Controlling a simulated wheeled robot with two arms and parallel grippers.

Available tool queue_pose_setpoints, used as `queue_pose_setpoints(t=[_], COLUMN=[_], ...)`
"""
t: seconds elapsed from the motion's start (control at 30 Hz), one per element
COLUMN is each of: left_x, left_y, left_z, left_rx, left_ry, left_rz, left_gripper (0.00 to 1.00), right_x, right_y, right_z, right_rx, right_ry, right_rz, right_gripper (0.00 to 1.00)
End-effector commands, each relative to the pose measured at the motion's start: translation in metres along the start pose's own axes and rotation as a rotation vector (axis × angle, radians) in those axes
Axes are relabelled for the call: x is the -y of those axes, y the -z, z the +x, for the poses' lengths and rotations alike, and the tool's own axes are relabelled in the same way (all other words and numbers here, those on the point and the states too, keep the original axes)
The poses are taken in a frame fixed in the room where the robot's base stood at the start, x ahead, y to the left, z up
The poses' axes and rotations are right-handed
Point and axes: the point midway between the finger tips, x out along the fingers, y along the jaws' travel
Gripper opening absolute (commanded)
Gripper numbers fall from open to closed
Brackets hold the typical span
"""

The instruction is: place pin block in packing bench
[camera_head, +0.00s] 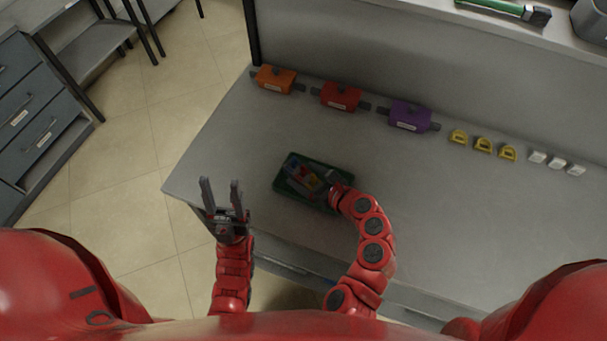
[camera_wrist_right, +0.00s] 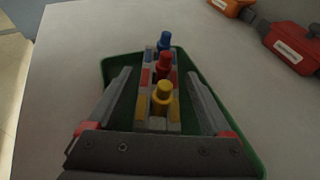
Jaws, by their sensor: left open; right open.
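The pin block (camera_wrist_right: 148,85) is a grey block with blue, red and yellow bands and upright blue, red and yellow pins. It sits in a green tray (camera_wrist_right: 243,143) on the packing bench (camera_head: 232,132); it also shows in the head view (camera_head: 305,176), partly hidden by my right arm. My right gripper (camera_wrist_right: 165,85) is open over the tray, one finger on each side of the block. I cannot tell if the fingers touch it. My left gripper (camera_head: 221,186) is open and empty at the bench's front left edge, left of the tray.
Orange (camera_head: 275,79), red (camera_head: 341,96) and purple (camera_head: 410,115) blocks stand along the back of the bench. Several yellow pieces (camera_head: 483,145) and white pieces (camera_head: 556,162) lie to their right. A shelf (camera_head: 450,30) runs behind. The bench right of my right arm is clear.

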Motion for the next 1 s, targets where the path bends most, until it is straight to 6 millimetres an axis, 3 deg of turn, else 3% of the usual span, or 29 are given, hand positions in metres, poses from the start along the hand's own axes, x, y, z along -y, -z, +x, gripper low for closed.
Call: queue_pose_setpoints(t=[0.5, 0.57, 0.6, 0.77, 1.0], left_x=[-0.002, -0.002, -0.001, -0.001, -0.001], left_y=[-0.005, -0.005, -0.004, -0.003, -0.003], left_z=[-0.032, -0.032, -0.023, -0.019, -0.020], left_rx=[0.000, 0.000, 0.000, 0.000, 0.000], left_ry=[0.000, 0.000, 0.000, 0.000, 0.000], left_rz=[0.000, 0.000, 0.000, 0.000, 0.000], left_gripper=[0.50, 0.50, 0.50, 0.50, 0.50], right_x=[0.001, 0.000, 0.000, 0.000, -0.001], right_y=[0.004, 0.003, -0.001, 0.000, 0.002], right_z=[-0.083, -0.090, -0.098, -0.110, -0.111], right_rx=[-0.001, -0.002, -0.004, -0.003, -0.003], right_ry=[0.005, 0.001, 0.001, 0.001, -0.002], right_rz=[0.002, 0.004, 0.006, 0.003, 0.002], right_gripper=[0.84, 0.84, 0.84, 0.84, 0.84])
